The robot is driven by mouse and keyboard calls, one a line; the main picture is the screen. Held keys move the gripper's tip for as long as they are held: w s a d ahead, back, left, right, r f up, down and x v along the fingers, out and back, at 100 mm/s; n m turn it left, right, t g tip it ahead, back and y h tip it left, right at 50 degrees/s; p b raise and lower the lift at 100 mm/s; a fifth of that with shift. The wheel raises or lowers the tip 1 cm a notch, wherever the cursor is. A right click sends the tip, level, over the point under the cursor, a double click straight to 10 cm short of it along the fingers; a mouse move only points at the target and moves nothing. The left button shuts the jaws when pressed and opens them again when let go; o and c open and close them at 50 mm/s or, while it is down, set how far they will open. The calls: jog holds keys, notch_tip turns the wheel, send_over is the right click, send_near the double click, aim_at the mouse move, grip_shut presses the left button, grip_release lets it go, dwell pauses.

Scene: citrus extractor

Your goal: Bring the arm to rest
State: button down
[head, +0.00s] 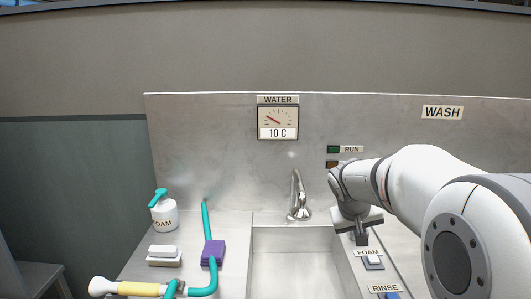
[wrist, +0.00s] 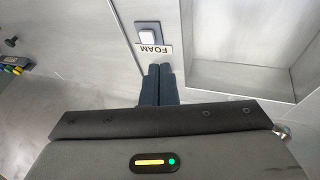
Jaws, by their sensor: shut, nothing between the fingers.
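My white arm reaches in from the right in the head view. My gripper (head: 361,240) points down above the counter right of the sink, just behind the FOAM switch (head: 373,261). In the wrist view my gripper (wrist: 159,70) has its two dark fingers together, with nothing between them. The FOAM switch (wrist: 149,34) with its white rocker shows just beyond the fingertips. Whether the fingertips touch the counter I cannot tell.
A sink (head: 290,264) with a faucet (head: 298,198) lies left of my gripper. A RINSE switch (head: 388,294) is nearer. The gauge (head: 278,122) reads 10 C.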

jog(key=s+a+r+y+p, duration=0.1)
jog(key=s+a+y+p, duration=0.1)
jog(key=s, duration=0.9)
jog(key=s+a+r+g+y+p, duration=0.1)
jog(key=s+a+p, duration=0.3)
jog(key=s, duration=0.8)
jog(key=shift+s+a+y, duration=0.2)
jog(key=shift+a+y, duration=0.3)
jog(key=shift+a, duration=0.6)
